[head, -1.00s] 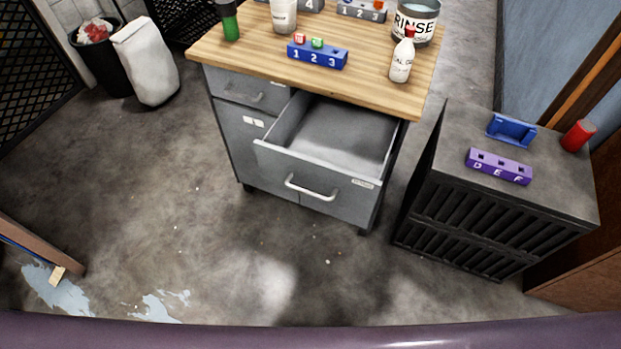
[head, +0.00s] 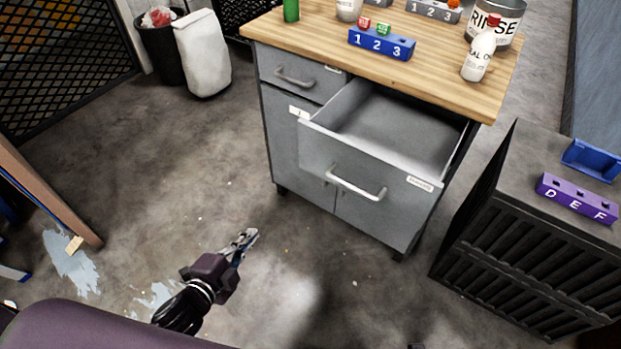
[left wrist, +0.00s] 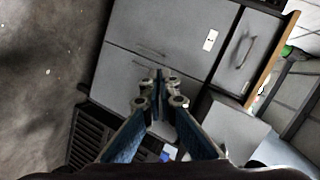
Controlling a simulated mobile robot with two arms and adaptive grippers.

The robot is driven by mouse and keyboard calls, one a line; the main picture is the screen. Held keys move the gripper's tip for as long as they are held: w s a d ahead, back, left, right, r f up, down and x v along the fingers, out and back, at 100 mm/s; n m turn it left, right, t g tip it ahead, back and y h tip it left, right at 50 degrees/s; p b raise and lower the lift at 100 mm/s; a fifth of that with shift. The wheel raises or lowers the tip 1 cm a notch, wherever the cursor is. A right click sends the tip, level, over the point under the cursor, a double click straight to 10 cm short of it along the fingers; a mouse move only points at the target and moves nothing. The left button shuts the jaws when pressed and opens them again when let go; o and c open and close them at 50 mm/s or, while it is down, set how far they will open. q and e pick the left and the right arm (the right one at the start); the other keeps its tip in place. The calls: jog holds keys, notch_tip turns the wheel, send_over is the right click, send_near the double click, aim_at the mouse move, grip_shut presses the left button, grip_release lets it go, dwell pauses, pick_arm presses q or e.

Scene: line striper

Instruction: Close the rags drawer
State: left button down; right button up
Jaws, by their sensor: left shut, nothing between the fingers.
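The open drawer (head: 345,152) is the wide grey one at the right of the cabinet, under the wooden top. It is pulled well out and looks empty inside. Its front carries a pale bar handle (head: 356,182) and a small label (head: 420,184), too small to read. My left gripper (head: 251,237) is shut and empty, low in front of the cabinet, to the left of and apart from the drawer. In the left wrist view its fingertips (left wrist: 160,78) meet in front of the grey cabinet (left wrist: 180,30). My right gripper is not in view.
A smaller shut drawer (head: 290,74) is at upper left of the cabinet. Bottles, a can and a blue numbered block (head: 380,44) stand on the worktop (head: 440,78). A dark slatted unit (head: 525,265) stands to the right. Floor in front is clear.

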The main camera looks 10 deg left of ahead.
aim_at(318, 157)
pick_arm(q)
jog(key=s+d+r+m+t+h+b, duration=0.1)
jog(key=d+r+m+t+h+b, duration=0.2)
jog(key=r, duration=0.6)
jog(key=d+r+m+h+b, duration=0.1)
jog(key=d+r+m, duration=0.35)
jog(key=r, duration=0.35)
jog(key=shift+n, duration=0.55)
jog(key=x, duration=0.6)
jog(key=p+x, duration=0.1)
jog(key=x, duration=0.5)
jog(key=shift+w+d+r, duration=0.25)
jog(key=shift+w+d, duration=0.25)
jog(key=shift+w, duration=0.25)
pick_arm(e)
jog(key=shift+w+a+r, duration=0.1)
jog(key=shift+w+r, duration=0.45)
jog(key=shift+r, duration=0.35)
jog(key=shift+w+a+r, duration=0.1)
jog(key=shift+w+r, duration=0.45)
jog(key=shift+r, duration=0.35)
